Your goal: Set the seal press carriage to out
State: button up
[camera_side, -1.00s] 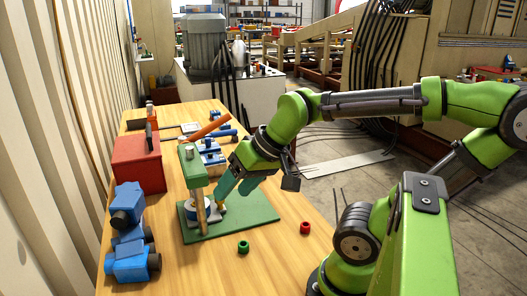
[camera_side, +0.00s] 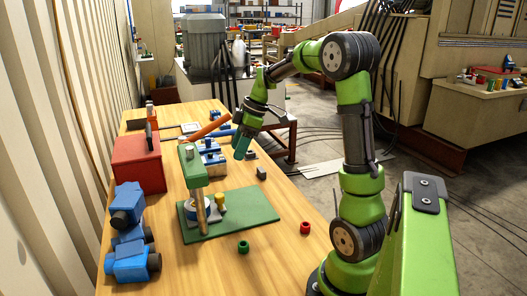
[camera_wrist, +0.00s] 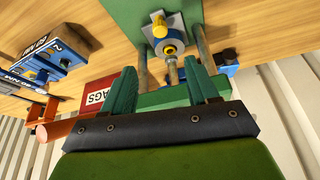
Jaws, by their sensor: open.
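The green seal press (camera_side: 193,165) stands on a green base plate (camera_side: 258,207), with an orange lever (camera_side: 208,127) at its top. Its carriage shows low between the posts as a pale blue-grey round part, with a yellow knob (camera_side: 221,199) on the right side. In the wrist view the carriage (camera_wrist: 176,46) carries the yellow knob (camera_wrist: 159,28) and sits by the two posts. How far the carriage is slid is hard to tell. My gripper (camera_side: 241,151) is open and empty, above and behind the knob, apart from it. Its teal fingers show spread in the wrist view (camera_wrist: 162,85).
A red box (camera_side: 138,165) and a blue machine (camera_side: 130,235) stand left of the press. Blue fixtures (camera_side: 211,155) lie behind it.

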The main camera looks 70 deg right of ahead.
aim_at(220, 195)
jog(key=x, duration=1.6)
jog(key=shift+a+f, duration=0.1)
jog(key=shift+f, duration=0.3)
grip_shut()
